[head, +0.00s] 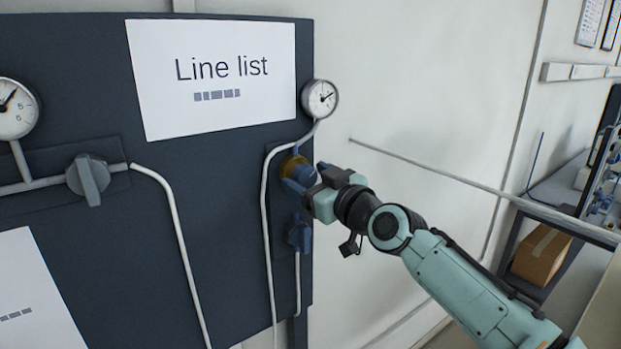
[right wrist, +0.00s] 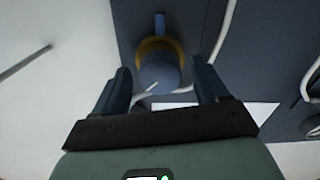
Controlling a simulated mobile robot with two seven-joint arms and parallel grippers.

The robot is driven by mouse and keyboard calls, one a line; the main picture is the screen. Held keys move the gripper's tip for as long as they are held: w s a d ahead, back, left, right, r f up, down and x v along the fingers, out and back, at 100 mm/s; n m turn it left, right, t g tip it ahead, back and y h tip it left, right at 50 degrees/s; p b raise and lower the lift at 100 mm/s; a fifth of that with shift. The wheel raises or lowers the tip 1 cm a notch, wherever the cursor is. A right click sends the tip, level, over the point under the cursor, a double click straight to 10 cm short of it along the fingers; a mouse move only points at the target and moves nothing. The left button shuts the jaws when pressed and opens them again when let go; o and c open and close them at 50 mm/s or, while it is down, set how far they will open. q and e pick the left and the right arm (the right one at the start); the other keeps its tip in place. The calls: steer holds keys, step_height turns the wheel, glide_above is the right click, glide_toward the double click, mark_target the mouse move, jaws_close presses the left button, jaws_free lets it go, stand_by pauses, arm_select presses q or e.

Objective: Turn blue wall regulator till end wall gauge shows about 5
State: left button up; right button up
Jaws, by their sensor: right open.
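The blue wall regulator (head: 298,170), with a yellow ring at its base, is on the right part of the dark wall panel. A small round gauge (head: 320,99) is above it on a pipe. Its needle points to the upper right, but its numbers are too small to read. My right gripper (head: 304,181) is at the regulator, coming from the right. In the right wrist view the blue regulator knob (right wrist: 160,72) shows between the two open fingers (right wrist: 158,80), with a gap on each side. My left gripper is out of view.
A smaller blue valve (head: 300,234) is just below the regulator. A larger gauge (head: 15,108) and a grey valve handle (head: 88,180) are at the left. A white "Line list" sheet (head: 215,110) hangs on the panel. A cardboard box (head: 541,253) is on a shelf at the right.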

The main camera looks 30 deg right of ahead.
steer(key=shift+c, duration=0.4)
steer(key=c, duration=1)
steer(key=shift+m, duration=1.6)
steer(key=o, duration=1.1)
steer(key=s+b, duration=0.1)
steer(key=s, duration=0.8)
steer(key=s+d+b, duration=0.1)
steer(key=s, duration=0.3)
steer(key=shift+s+b, duration=0.2)
steer(key=shift+b, duration=0.1)
